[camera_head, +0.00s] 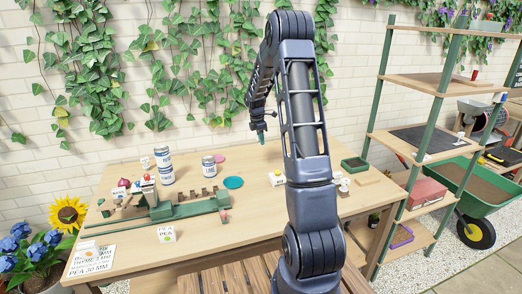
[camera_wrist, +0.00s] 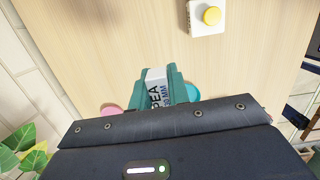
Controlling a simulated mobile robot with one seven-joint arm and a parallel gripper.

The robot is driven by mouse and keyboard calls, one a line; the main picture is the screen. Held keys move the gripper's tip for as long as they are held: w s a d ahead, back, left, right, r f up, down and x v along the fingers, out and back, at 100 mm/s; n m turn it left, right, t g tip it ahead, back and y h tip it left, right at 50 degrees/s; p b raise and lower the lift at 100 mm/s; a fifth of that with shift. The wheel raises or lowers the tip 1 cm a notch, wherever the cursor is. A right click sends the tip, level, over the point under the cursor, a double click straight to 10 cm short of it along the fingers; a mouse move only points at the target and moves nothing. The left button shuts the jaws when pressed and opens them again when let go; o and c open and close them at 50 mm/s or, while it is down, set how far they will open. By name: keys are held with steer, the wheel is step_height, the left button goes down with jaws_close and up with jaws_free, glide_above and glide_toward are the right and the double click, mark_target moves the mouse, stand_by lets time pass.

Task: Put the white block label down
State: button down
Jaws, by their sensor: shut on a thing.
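In the head view my gripper (camera_head: 261,137) hangs above the back part of the wooden table (camera_head: 255,215); the label cannot be made out there. The dark gripper body hides the lower part of the wrist view.
A white block with a yellow button (camera_head: 277,178) stands mid-table. A teal disc (camera_head: 233,183) and pink disc (camera_head: 218,158) lie left of my gripper. Cans (camera_head: 163,165), a green rack (camera_head: 180,208) and a PEA cube (camera_head: 167,234) stand left. Bare wood lies around the button block.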

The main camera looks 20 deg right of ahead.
step_height(320, 180, up, 2)
steer(key=shift+w+d, duration=0.1)
steer(key=shift+d, duration=0.25)
steer(key=w+d+m, duration=0.2)
steer(key=d+m, duration=0.3)
steer(key=d, duration=1.7)
steer(key=m+g, duration=0.1)
steer(key=m, duration=0.3)
glide_above(333, 163)
steer(key=shift+y, duration=0.3)
steer(key=f, duration=1.9)
steer(key=shift+w+f, duration=0.35)
steer(key=shift+f, duration=0.1)
steer(key=c, duration=1.3)
jaws_free()
steer(key=shift+c, duration=0.2)
